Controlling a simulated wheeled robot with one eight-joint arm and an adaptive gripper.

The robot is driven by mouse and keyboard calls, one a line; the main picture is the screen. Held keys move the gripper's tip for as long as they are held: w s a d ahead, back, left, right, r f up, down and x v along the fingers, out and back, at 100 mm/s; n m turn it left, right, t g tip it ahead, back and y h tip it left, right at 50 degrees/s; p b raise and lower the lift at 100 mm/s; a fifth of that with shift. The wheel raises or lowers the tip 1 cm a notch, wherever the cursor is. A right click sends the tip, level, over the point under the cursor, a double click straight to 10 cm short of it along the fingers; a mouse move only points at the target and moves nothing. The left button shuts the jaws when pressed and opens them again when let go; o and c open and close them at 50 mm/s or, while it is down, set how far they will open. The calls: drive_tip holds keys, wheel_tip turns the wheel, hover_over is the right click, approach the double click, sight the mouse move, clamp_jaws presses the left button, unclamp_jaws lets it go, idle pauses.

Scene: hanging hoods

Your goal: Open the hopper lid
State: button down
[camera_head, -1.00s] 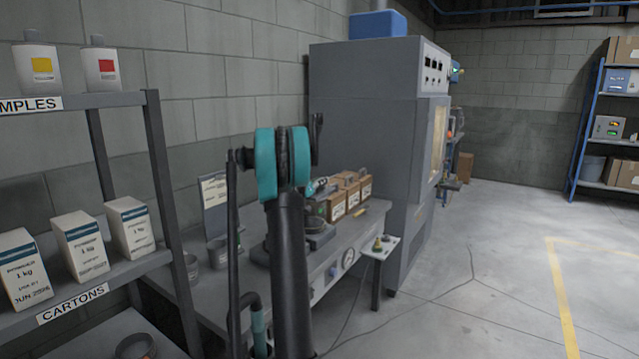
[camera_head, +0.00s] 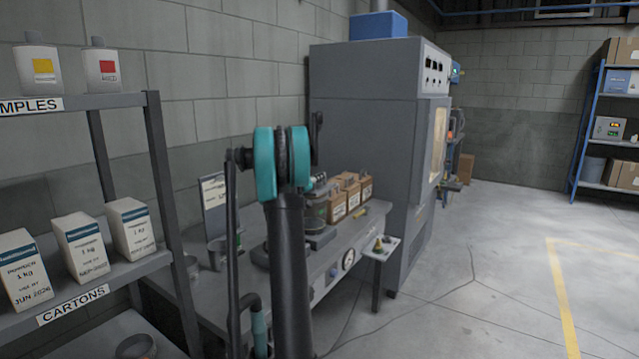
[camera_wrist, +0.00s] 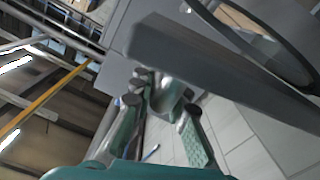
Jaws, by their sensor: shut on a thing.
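In the wrist view, my gripper (camera_wrist: 163,100) has teal and grey fingers closed in on the near end of a grey part. A thick grey slab (camera_wrist: 215,70), which looks like the hopper lid, slants across the picture just beyond the fingertips. The exact contact is hidden behind the fingers. A large dark round rim (camera_wrist: 268,42) shows behind the slab at upper right. In the head view, my arm covers the middle, and the hopper and lid cannot be told apart clearly near the small machine (camera_head: 316,212) on the bench.
The grey bench (camera_head: 325,278) carries several brown boxes (camera_head: 340,207) beside a tall grey cabinet (camera_head: 365,130). A shelf of cartons (camera_head: 83,244) stands close on the left. A small side stand (camera_head: 381,248) and a floor cable lie at right. The floor beyond is open.

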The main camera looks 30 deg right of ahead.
drive_tip(key=w+a+r+n, duration=0.3)
drive_tip(key=w+n, duration=0.5)
drive_tip(key=w+a+r+n, duration=0.3)
drive_tip(key=w+a+n, duration=0.1)
drive_tip(key=w+n, duration=0.4)
drive_tip(key=shift+w, duration=0.4)
idle(0.4)
drive_tip(key=c, duration=1.5)
unclamp_jaws()
drive_tip(key=v, duration=1.2)
